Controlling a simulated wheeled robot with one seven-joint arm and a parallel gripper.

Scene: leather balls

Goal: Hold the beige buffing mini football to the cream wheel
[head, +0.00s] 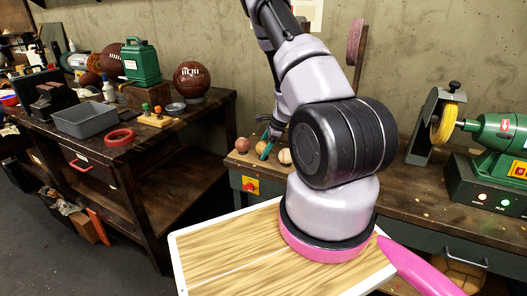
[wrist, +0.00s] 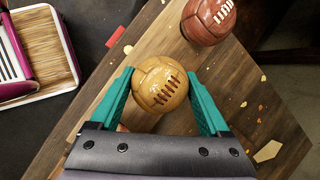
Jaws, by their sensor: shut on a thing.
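My gripper (wrist: 160,83) is shut on a tan, laced mini football (wrist: 160,85), with one teal finger on each side. In the head view my gripper (head: 267,146) is low over the workbench's left end, partly behind my arm, with the tan ball (head: 262,148) between its fingers. The ball is at or just above the bench top; I cannot tell which. A bench machine (head: 500,140) at the right carries a yellow wheel (head: 445,123) in a dark guard. I cannot make out a cream wheel clearly.
A reddish-brown ball (wrist: 208,18) sits close by on the wooden bench top (wrist: 250,110). A pale ball (head: 285,157) is right of my gripper in the head view. The left table (head: 190,122) holds larger balls, a grey tray (head: 86,120) and a green can (head: 140,63).

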